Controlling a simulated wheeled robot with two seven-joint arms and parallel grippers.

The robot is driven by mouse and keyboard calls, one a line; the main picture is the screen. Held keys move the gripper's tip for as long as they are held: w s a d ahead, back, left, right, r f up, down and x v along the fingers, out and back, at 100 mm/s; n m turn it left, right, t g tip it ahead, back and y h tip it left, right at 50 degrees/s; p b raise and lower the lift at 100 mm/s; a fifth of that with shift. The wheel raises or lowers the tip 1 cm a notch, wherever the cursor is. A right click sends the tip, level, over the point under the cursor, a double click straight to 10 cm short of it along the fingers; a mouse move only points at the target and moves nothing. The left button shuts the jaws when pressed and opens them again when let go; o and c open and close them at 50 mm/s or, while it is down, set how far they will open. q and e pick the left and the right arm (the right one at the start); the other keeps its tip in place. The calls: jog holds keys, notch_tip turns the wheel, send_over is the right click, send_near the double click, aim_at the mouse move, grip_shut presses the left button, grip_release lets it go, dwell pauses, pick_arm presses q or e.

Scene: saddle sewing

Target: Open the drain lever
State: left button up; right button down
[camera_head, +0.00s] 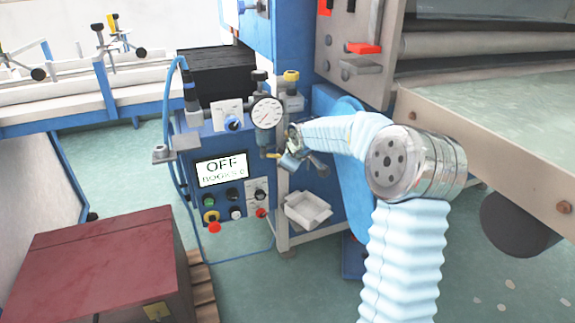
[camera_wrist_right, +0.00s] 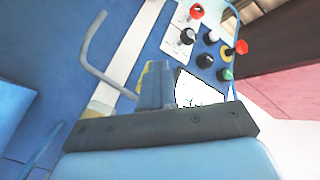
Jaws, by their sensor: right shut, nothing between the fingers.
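The gauge and filter unit (camera_head: 268,112) stands on the blue control box, and a small yellow lever (camera_head: 272,155) shows at its lower end. My right gripper (camera_head: 288,160) is just right of this lever, by the unit's post. It is shut and empty. In the right wrist view the closed fingers (camera_wrist_right: 155,75) point at the blue panel, with a yellow part (camera_wrist_right: 142,78) partly hidden behind them. Whether they touch it I cannot tell. A bent grey rod (camera_wrist_right: 95,55) rises left of the fingers. My left gripper is not in view.
The control box screen (camera_head: 221,169) reads OFF, with several knobs and buttons below it. A white tray (camera_head: 307,210) sits below my right gripper. A dark red box (camera_head: 100,262) stands at the lower left. A machine table (camera_head: 500,110) edges the right side. Floor shows between.

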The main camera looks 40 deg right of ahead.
jog(key=shift+w+d+r, duration=0.1)
jog(key=shift+d+r, duration=0.05)
jog(key=shift+d, duration=0.25)
